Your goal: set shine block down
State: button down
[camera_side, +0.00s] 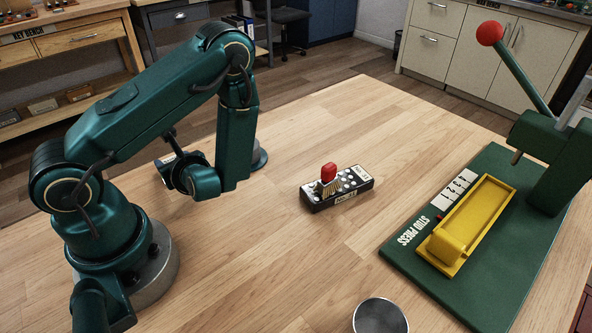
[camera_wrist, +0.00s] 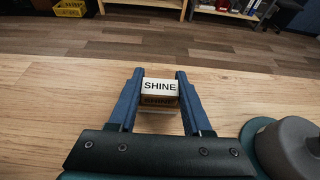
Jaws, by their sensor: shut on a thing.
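The shine block shows in the wrist view (camera_wrist: 160,87) as a small block with a white face reading SHINE and a brownish face below it. My gripper (camera_wrist: 160,73) has a dark blue finger on each side of the block and is shut on it. In the side view my gripper (camera_side: 172,172) is low at the left of the table, mostly behind my own wrist. A small pale label there may be the block; the rest of it is hidden. I cannot tell whether the block touches the wooden table (camera_side: 300,270).
A green stud press (camera_side: 475,250) with a yellow tray (camera_side: 440,262) stands at the right. A metal cup (camera_side: 380,316) is at the front. The table between my arm and the black block is clear.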

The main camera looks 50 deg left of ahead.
jog(key=shift+c, duration=1.7)
grip_release()
jog(key=shift+f, duration=0.1)
